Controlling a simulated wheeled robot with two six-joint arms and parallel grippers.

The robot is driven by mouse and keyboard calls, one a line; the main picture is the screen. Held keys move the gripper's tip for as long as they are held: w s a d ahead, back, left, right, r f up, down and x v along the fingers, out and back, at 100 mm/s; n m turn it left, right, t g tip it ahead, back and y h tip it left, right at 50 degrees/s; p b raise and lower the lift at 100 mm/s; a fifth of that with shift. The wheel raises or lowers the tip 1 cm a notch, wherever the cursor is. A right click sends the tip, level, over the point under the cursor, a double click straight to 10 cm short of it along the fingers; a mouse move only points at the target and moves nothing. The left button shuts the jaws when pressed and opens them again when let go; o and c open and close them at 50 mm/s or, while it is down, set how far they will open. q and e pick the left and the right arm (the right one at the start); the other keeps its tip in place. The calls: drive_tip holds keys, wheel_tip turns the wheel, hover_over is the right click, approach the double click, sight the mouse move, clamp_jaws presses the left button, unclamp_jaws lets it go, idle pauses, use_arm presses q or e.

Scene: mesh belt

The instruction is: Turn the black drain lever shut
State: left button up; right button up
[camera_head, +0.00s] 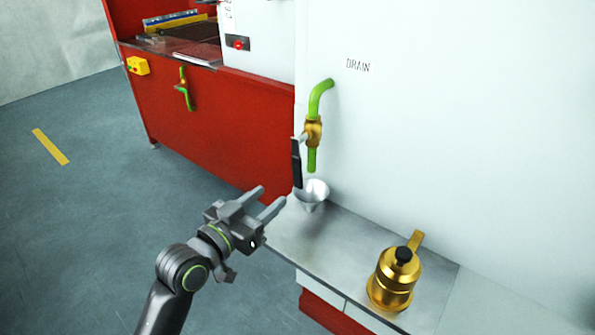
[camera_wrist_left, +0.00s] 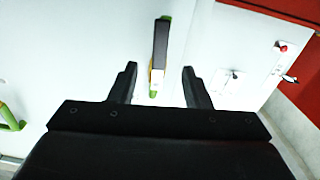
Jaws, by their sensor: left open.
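The black drain lever (camera_head: 297,163) hangs down from a brass valve (camera_head: 313,131) on a green pipe (camera_head: 320,97), under the word DRAIN on the white wall. My left gripper (camera_head: 273,201) is open and empty, below and to the left of the lever, apart from it. In the left wrist view the lever (camera_wrist_left: 161,42) stands out beyond the gap between the open fingers (camera_wrist_left: 160,82). Part of the brass valve is hidden behind the lever there. My right gripper is not in view.
A grey funnel (camera_head: 311,195) sits below the pipe's outlet at the counter's (camera_head: 300,236) back corner. A brass pot (camera_head: 394,277) with a black knob stands on the counter.

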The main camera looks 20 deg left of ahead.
sight(296, 175)
use_arm(q)
drive_tip(key=p+x, duration=0.1)
drive_tip(key=x, duration=1)
drive_tip(key=shift+w, duration=0.1)
drive_tip(key=shift+f, duration=0.1)
clamp_jaws()
